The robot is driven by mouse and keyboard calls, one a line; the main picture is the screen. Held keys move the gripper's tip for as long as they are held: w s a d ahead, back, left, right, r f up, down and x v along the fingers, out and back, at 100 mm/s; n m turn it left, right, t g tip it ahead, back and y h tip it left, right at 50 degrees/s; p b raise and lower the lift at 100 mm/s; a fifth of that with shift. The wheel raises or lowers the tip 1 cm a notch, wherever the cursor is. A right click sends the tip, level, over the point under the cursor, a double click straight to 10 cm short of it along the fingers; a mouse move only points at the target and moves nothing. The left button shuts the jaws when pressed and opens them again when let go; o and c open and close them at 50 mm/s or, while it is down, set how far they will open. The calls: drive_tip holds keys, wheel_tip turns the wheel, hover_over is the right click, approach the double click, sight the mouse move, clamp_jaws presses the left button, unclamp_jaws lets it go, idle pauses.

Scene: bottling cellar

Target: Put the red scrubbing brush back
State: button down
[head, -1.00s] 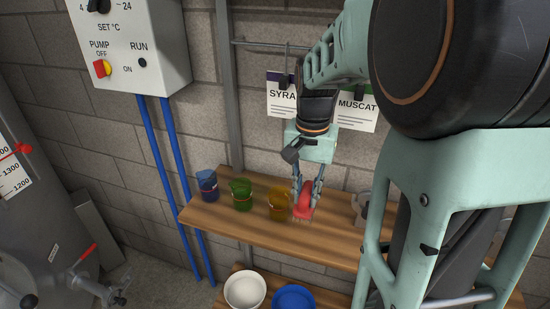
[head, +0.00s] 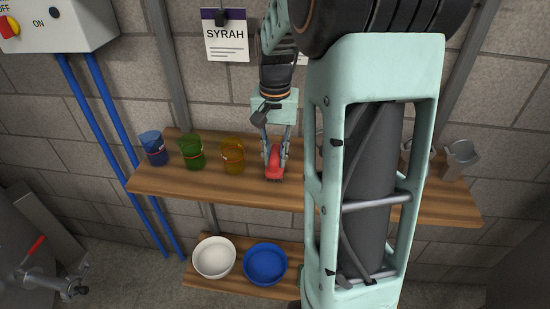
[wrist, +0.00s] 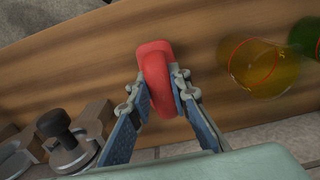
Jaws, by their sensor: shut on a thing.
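The red scrubbing brush (head: 275,163) is at the upper wooden shelf (head: 205,186), to the right of the yellow cup. My gripper (head: 277,152) comes down from above and is shut on the brush. In the wrist view, the red brush (wrist: 157,78) sits between both fingers (wrist: 160,88), over the shelf board. Its bristle side faces down in the head view. I cannot tell whether the bristles touch the board.
A blue cup (head: 153,148), a green cup (head: 192,151) and a yellow cup (head: 232,155) stand left of the brush. A metal jug (head: 459,159) stands at the shelf's right. A white bowl (head: 214,257) and a blue bowl (head: 265,263) sit on the lower shelf.

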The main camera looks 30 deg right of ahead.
sight(276, 153)
drive_tip(key=c, duration=2.3)
unclamp_jaws()
drive_tip(key=shift+f, duration=0.15)
drive_tip(key=o, duration=0.5)
wheel_tip(276, 153, up, 12)
drive_tip(key=p, duration=0.1)
drive_tip(key=shift+r, duration=0.25)
